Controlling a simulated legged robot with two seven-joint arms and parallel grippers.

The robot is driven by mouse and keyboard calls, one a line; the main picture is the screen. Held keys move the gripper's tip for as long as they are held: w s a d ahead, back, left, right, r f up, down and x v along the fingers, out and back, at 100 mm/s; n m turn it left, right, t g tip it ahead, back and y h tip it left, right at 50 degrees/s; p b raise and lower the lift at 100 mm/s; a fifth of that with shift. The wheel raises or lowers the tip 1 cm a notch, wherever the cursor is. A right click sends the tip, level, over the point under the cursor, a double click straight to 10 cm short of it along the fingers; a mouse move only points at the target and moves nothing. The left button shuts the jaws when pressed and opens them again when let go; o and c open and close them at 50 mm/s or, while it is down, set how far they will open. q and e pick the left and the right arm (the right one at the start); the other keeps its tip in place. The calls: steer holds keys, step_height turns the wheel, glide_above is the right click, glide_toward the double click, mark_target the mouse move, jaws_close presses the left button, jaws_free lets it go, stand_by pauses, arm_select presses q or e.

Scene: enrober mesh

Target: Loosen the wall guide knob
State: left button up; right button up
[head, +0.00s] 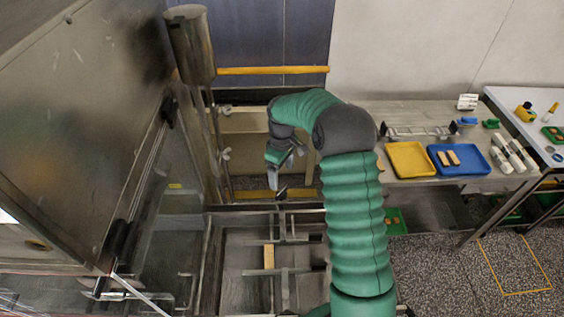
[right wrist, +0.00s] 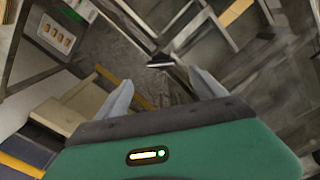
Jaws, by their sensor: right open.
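A small dark piece with a pale edge (head: 281,193) stands on top of a thin metal upright of the frame in the head view; it looks like the wall guide knob, but it is too small to be sure. In the right wrist view it shows (right wrist: 161,61) ahead of the fingertips, roughly midway between them. My right gripper (head: 284,157) is above it in the head view, pointing down. In the right wrist view the two grey fingers (right wrist: 160,76) are spread apart with nothing between them, and they do not appear to touch the piece. My left gripper is not in view.
Metal frame bars (head: 289,270) with a wooden block (head: 269,256) lie below the gripper. A large steel housing (head: 75,110) fills the left. At right a bench carries a yellow tray (head: 398,172) and a blue tray (head: 479,170). Speckled floor (head: 450,270) is open at lower right.

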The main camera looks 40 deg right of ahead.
step_height(320, 180, up, 8)
steer(key=b, duration=0.1)
steer(key=shift+d, duration=0.1)
